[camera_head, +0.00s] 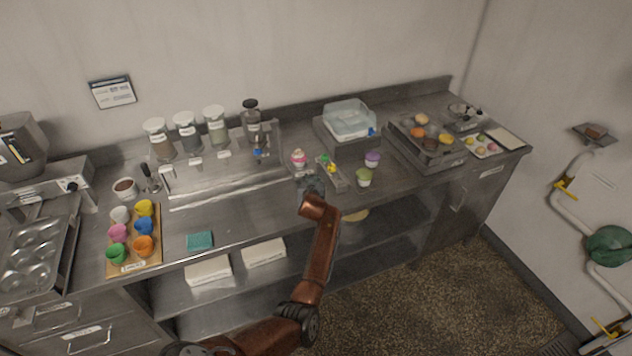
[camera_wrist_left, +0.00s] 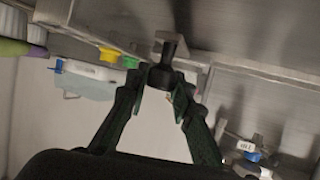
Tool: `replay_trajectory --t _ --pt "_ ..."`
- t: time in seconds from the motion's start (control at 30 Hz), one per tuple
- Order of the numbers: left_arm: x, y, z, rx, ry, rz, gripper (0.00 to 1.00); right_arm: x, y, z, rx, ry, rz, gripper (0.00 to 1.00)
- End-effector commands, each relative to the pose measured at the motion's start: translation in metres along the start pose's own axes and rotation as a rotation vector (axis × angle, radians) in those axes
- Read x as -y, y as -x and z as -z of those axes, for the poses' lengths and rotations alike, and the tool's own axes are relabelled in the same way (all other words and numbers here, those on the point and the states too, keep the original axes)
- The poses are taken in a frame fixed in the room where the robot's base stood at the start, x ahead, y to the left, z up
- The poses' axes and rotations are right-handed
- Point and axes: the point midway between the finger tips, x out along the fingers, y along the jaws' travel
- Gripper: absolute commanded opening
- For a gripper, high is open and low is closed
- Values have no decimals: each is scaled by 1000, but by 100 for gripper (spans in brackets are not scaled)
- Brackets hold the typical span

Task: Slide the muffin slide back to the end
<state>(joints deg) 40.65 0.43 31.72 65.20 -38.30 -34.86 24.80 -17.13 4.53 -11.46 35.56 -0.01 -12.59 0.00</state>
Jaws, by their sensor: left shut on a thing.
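My left gripper (camera_head: 311,184) is over the counter's middle, near its front edge, with the arm reaching up from below. In the left wrist view, the fingers of my left gripper (camera_wrist_left: 160,82) are shut on a dark knob (camera_wrist_left: 163,73). The knob joins a small pale metal block (camera_wrist_left: 172,40) under a metal surface. I take this knob for the muffin slide's handle; the gripper hides it in the head view. A long metal rail (camera_head: 225,188) lies on the counter to the left. A pink-topped cupcake (camera_head: 298,158) stands just behind the gripper. My right gripper is not in view.
Jars (camera_head: 187,134) line the back left. A teal sponge (camera_head: 199,240) lies at the front left.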

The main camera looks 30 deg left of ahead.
Motion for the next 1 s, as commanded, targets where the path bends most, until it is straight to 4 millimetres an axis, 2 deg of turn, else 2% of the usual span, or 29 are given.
replay_trajectory --t 0.27,0.3,0.57,0.87,1.0 --pt "-4 0 5 -7 1 -6 0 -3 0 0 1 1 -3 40" --pt "-5 0 5 -8 1 -7 22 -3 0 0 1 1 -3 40" --pt "-4 0 4 -6 0 -6 40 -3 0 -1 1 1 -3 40" --pt "-4 1 2 -4 0 -5 40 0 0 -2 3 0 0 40" --pt "-4 10 2 -5 1 -5 40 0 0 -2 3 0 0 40"
